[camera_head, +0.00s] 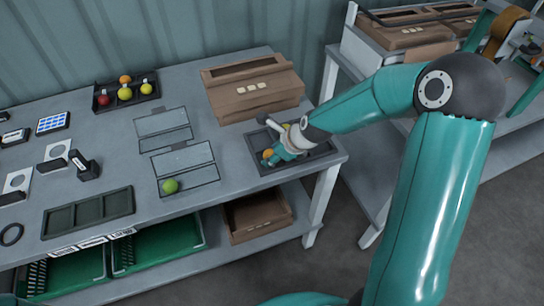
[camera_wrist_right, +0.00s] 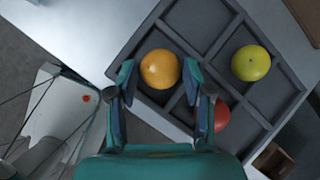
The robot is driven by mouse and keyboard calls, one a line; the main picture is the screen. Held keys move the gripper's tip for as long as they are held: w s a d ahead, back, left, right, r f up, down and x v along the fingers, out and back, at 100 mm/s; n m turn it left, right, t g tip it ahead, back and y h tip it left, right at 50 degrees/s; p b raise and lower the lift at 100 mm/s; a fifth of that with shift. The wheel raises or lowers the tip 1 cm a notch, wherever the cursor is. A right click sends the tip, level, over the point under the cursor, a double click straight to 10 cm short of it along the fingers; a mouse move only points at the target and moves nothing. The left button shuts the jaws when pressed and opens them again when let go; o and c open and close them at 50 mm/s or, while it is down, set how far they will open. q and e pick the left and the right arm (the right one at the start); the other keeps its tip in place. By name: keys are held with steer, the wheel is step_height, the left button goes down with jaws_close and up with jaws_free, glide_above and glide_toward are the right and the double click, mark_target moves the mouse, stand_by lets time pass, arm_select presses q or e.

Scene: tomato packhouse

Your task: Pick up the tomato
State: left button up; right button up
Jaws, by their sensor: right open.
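My right gripper (camera_head: 277,158) is over the dark divided tray (camera_head: 322,150) at the table's right end. In the right wrist view its open fingers (camera_wrist_right: 160,80) stand on either side of an orange tomato (camera_wrist_right: 160,69), with gaps visible. Whether they are down at its height is hard to tell. In the same tray, a yellow-green tomato (camera_wrist_right: 250,63) sits to the right, and a red tomato (camera_wrist_right: 221,116) is partly hidden behind the right finger. In the head view the orange tomato (camera_head: 268,153) shows beside the fingers. My left gripper is not in view.
A cardboard box (camera_head: 253,88) stands just behind the tray. A green tomato (camera_head: 170,186) lies on an outlined panel to the left. Another dark tray (camera_head: 104,104) at the back holds several tomatoes. An empty dark tray (camera_head: 88,212) is at the front left.

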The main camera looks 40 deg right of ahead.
steer(key=shift+w+f, duration=0.25)
steer(key=shift+f, duration=0.15)
steer(key=c, duration=0.5)
steer(key=shift+o, duration=0.2)
